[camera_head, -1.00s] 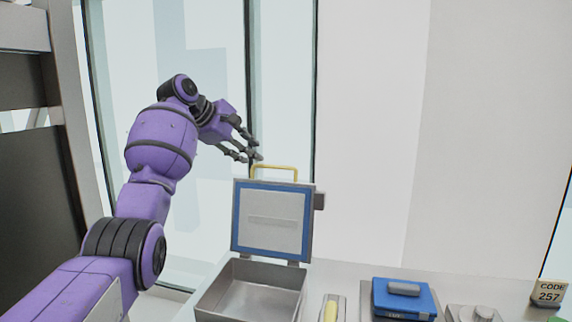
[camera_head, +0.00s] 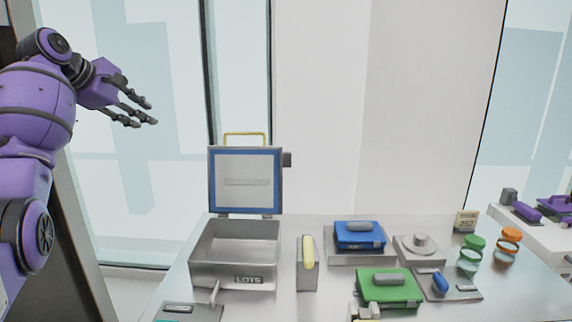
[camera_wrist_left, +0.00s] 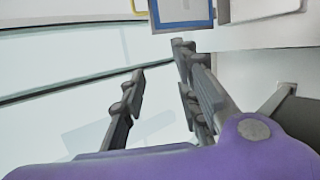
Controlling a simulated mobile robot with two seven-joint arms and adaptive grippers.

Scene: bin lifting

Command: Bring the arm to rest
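My left arm is purple and comes in from the left in the head view. Its left gripper (camera_head: 146,112) is raised in the air to the left of the metal bin (camera_head: 235,252), above the table level. The fingers are spread apart with nothing between them. In the left wrist view the left gripper (camera_wrist_left: 158,95) also shows its fingers apart and empty. The bin is labelled LOTS, and its blue-edged lid (camera_head: 246,181) stands up open with a yellow handle on top. My right gripper is not seen in either view.
The table (camera_head: 330,225) carries a yellow-topped block (camera_head: 307,262), a blue case (camera_head: 360,236), a green case (camera_head: 389,286), a round-knobbed device (camera_head: 419,248) and green- and orange-lidded jars (camera_head: 474,243). A code sign (camera_head: 466,221) stands at the back. Glass panels are behind my gripper.

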